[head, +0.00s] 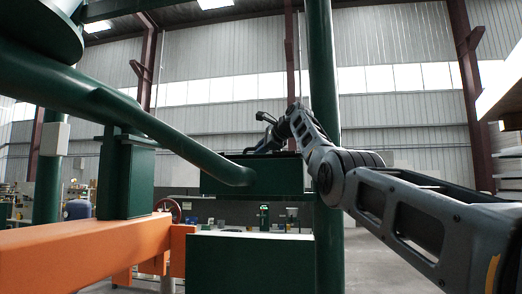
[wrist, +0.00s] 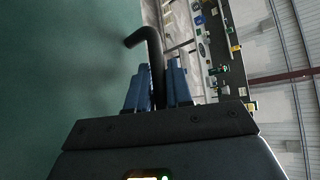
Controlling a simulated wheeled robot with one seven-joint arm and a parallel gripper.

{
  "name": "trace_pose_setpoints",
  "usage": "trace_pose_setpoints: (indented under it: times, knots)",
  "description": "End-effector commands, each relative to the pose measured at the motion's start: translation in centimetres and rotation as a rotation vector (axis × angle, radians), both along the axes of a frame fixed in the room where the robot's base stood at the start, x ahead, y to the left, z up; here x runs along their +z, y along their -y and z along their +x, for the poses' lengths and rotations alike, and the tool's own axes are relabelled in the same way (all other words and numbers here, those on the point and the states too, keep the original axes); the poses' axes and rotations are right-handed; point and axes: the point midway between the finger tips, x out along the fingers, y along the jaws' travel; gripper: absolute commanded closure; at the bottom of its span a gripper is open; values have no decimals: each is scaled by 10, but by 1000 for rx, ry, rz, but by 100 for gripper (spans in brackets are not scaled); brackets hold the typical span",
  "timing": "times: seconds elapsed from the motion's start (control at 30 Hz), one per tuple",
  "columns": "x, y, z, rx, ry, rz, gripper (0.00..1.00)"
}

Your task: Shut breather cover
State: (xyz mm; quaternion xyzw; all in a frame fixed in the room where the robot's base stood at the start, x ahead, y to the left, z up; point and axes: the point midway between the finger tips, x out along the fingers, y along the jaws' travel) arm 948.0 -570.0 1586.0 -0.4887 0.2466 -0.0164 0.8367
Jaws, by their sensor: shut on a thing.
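My gripper (wrist: 158,85) has its blue fingers on either side of a black bent bar (wrist: 152,50), like a handle, and is shut on it. The bar's upper end hooks to the left. A flat green surface (wrist: 60,70) fills the left of the wrist view; I cannot tell whether it is the breather cover. In the head view my gripper (head: 270,137) is small and dark, above the green box (head: 245,180) with a dark top edge. Its fingers are too small to make out there, and the cover cannot be clearly told apart.
A thick green pipe (head: 180,140) runs across the left to the box. A green post (head: 324,100) stands behind my arm. An orange beam (head: 90,255) lies at lower left. A white-topped bench (head: 250,235) and a shelf with small items (wrist: 212,55) stand beyond.

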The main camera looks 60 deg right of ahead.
Motion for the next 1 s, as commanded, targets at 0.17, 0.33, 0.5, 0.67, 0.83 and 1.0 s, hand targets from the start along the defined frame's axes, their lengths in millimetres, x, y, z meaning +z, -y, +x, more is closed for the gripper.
trace_pose_setpoints:
  times: [0.17,0.33,0.5,0.67,0.83,1.0]
  knots:
    - [-8,2,0,-1,-11,8,75]
    - [-7,1,0,0,-10,7,75]
    - [-4,-2,-10,1,-6,3,75]
    - [6,-8,-32,-2,-4,3,75]
    - [18,-15,-55,0,-5,5,75]
    - [25,-19,-67,-1,-6,5,75]
